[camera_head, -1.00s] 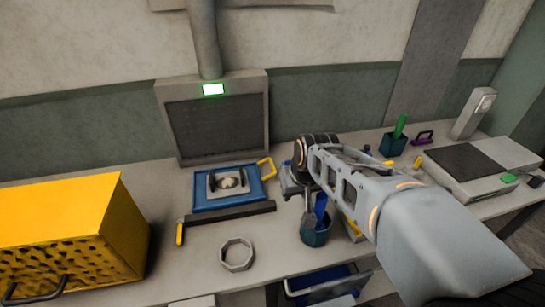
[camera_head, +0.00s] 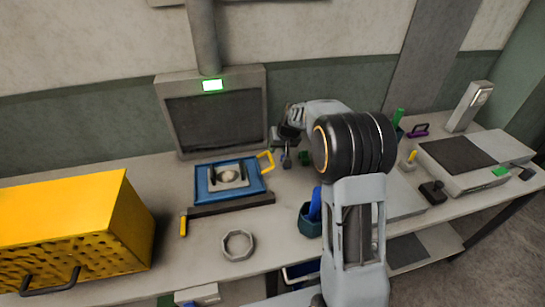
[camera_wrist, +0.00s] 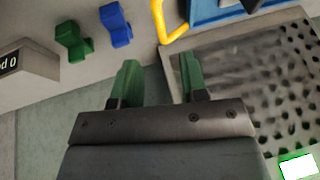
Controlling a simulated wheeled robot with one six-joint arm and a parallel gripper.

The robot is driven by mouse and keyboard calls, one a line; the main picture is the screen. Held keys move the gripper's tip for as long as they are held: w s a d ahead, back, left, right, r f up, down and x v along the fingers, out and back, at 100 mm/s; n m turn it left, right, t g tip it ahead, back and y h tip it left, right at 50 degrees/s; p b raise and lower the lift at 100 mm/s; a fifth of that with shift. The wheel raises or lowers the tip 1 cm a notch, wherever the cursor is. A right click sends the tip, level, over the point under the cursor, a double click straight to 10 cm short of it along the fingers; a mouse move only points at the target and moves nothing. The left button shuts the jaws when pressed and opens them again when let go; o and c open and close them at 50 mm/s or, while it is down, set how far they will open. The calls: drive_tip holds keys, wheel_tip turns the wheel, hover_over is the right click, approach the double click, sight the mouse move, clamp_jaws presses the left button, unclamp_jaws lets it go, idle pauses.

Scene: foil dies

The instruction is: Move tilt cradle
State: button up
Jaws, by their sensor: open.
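A blue tray-like frame (camera_head: 204,189) with a yellow handle (camera_head: 266,160) lies on the bench before a grey panel unit. A grey block with a pale round middle (camera_head: 228,176) sits in it. I cannot tell for sure which thing is the tilt cradle; this frame may be it. My gripper (camera_head: 285,160) is at the back of the bench, right of the handle, small and partly dark. In the wrist view my gripper (camera_wrist: 158,80) has two green fingers apart with nothing between them. The yellow handle (camera_wrist: 164,22) and the blue frame's edge (camera_wrist: 210,12) show beyond them.
The grey panel unit (camera_head: 215,122) with a green light stands close behind the frame. A dark bar (camera_head: 232,205) lies in front. A yellow perforated box (camera_head: 70,225) stands left, a grey ring (camera_head: 238,245) in front. Green (camera_wrist: 72,40) and blue (camera_wrist: 116,25) small blocks are near my gripper.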

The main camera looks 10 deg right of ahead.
sight(272, 160)
drive_tip(key=p+x, duration=0.1)
drive_tip(key=x, duration=0.7)
drive_tip(key=shift+f, duration=0.3)
drive_tip(key=shift+c, duration=0.3)
clamp_jaws()
